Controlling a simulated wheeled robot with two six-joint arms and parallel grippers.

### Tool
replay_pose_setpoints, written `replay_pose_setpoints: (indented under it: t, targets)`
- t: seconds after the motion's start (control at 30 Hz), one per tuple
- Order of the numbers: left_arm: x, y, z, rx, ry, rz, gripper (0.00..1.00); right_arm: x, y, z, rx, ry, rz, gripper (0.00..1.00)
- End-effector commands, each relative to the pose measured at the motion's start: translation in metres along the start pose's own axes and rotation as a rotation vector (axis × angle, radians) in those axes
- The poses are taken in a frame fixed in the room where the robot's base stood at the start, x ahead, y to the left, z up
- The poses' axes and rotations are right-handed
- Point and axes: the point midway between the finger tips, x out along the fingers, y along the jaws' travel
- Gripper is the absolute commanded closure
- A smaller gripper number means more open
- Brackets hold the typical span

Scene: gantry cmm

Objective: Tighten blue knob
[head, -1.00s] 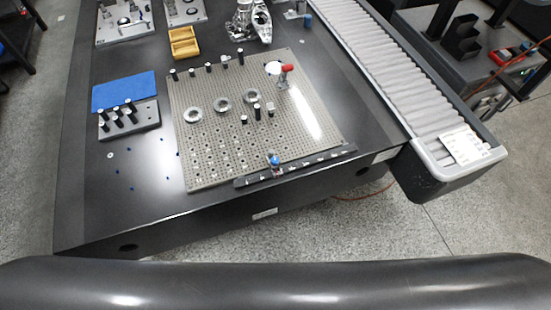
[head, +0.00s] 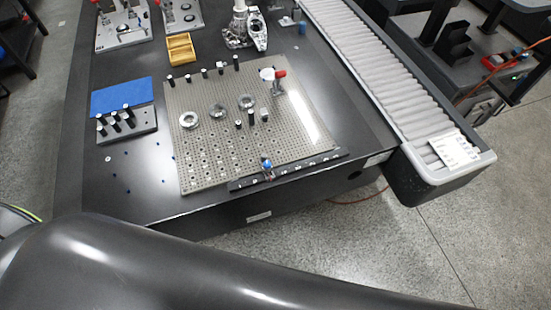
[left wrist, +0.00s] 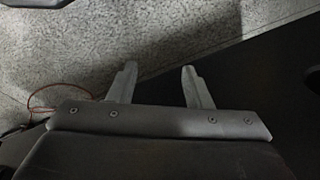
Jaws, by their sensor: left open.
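The blue knob (head: 267,163) sits on a small clamp at the front edge of the grey perforated plate (head: 185,155), on the black rail (head: 300,168). The plate lies on the black table. In the left wrist view my left gripper (left wrist: 158,82) is open and empty, its two fingers apart above the floor, with a dark surface at the right. The knob does not show in that view. Neither gripper shows in the head view. My right gripper is not in view.
Several metal rings and dark posts stand on the plate, with a red-handled clamp (head: 280,78) at its back right. A post rack (head: 128,124), blue mat (head: 122,95) and yellow tray (head: 180,47) lie around it. A roller conveyor (head: 385,75) runs along the right side.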

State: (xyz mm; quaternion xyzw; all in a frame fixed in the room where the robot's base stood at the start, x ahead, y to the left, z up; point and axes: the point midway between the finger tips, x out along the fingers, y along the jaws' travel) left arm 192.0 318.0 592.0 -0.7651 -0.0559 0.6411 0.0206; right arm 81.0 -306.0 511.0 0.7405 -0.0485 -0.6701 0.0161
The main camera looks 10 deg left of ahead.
Motion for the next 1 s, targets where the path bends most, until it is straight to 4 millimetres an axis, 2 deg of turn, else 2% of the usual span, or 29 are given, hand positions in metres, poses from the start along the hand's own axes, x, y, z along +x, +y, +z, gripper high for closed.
replay_pose_setpoints:
  t: [0.03,0.2,0.5,0.7,0.8,1.0]
  targets:
    - [-0.016,-0.002,-0.014,-0.001,0.015,-0.002,0.55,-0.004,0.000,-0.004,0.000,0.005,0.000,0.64]
    - [-0.071,-0.008,-0.053,-0.002,0.042,-0.010,0.55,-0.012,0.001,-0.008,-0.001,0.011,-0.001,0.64]
    - [-0.185,-0.013,-0.108,-0.020,0.088,-0.017,0.55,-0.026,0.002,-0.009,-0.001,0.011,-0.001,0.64]
    - [-0.258,-0.006,-0.146,-0.082,0.102,-0.003,0.55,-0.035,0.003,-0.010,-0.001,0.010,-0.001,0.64]
    - [-0.278,0.005,-0.173,-0.149,0.085,0.018,0.55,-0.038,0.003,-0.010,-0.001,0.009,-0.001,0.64]
    - [-0.284,0.034,-0.230,-0.276,0.018,0.056,0.55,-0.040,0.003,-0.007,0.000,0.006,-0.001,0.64]
